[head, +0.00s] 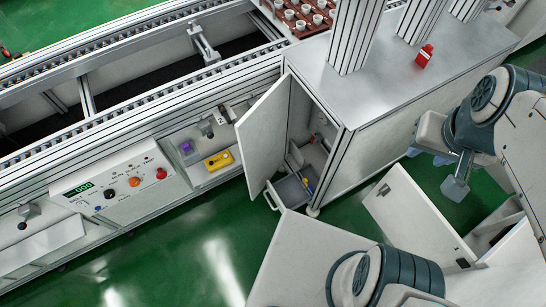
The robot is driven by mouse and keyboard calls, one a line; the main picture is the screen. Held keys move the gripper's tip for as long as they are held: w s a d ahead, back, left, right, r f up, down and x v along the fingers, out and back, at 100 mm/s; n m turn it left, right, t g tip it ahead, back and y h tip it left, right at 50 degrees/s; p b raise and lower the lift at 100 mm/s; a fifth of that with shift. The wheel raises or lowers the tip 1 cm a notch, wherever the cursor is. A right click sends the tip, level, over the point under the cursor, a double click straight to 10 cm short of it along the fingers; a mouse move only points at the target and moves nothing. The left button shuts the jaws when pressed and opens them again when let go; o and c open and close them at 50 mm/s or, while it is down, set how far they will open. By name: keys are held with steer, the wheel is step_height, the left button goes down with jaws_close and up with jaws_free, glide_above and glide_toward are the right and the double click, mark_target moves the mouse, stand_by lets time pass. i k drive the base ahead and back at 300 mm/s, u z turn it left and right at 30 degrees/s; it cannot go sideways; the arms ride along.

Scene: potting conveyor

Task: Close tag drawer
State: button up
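The tag drawer appears to be the small grey drawer (292,190) low in the open cabinet at the centre. It is pulled out past the cabinet front, and a small yellow item shows at its right side. The cabinet's white door (263,136) stands swung open to the left of the drawer. What seems to be my gripper (455,187) is a grey end piece below the teal wrist joint at the right, well apart from the drawer. Its fingers cannot be made out, and nothing is seen held in it.
The conveyor (140,75) runs along the upper left. A control panel (127,181) with buttons and a shelf with a yellow box (218,161) are left of the door. A red object (424,56) stands on the cabinet top (385,90). Green floor (185,250) lies clear at the lower left.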

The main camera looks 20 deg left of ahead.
mark_target(289, 192)
steer(key=u, duration=0.95)
steer(key=k, duration=0.8)
steer(key=u, duration=0.8)
steer(key=i, duration=0.5)
steer(key=z, duration=1.15)
